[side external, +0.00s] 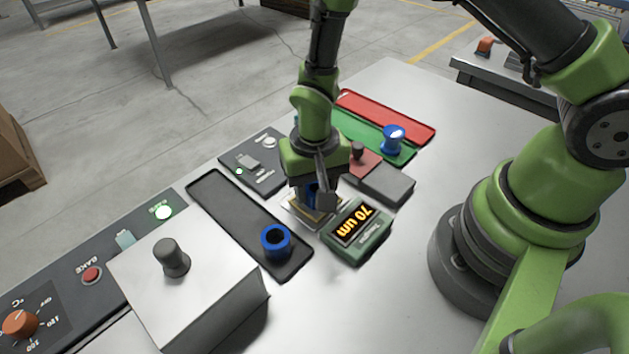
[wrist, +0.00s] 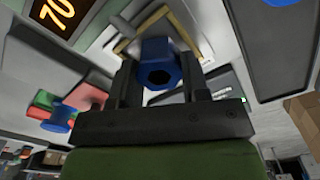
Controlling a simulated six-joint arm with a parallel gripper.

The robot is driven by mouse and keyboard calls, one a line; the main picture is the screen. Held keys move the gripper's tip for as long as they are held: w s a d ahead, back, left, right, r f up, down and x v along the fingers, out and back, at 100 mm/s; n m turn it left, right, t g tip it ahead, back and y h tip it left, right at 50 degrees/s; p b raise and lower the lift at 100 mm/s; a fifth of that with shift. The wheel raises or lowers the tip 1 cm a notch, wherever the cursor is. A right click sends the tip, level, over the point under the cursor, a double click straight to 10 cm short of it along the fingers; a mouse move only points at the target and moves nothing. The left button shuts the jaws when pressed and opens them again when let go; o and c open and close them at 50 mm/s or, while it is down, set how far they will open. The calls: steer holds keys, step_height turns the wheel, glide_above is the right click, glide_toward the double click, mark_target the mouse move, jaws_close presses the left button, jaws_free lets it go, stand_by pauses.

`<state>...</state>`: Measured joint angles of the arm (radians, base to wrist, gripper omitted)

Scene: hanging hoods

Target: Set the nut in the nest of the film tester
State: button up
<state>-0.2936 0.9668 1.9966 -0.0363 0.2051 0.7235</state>
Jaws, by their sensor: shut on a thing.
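My gripper (side external: 314,192) points down over the film tester and is shut on a blue nut (wrist: 158,62). In the wrist view the nut sits between the two dark fingers, its dark hole showing. The film tester (side external: 357,232) is a green box whose display reads 70 um; the display also shows in the wrist view (wrist: 58,14). Its nest (side external: 297,212) appears as a pale plate with a tan frame beside the box, directly under my gripper. The fingers partly hide the nest. I cannot tell whether the nut touches it.
A black tray (side external: 222,203) holds another blue ring-shaped part (side external: 276,243). A green tray (side external: 362,133) holds a blue part (side external: 393,138), with an empty-looking red tray (side external: 390,115) beyond. A metal box with a knob (side external: 185,285) stands at front left. A grey block (side external: 387,185) is close right.

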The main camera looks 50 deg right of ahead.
steer(key=shift+f, duration=0.2)
steer(key=o, duration=1.6)
steer(key=shift+r, duration=3.5)
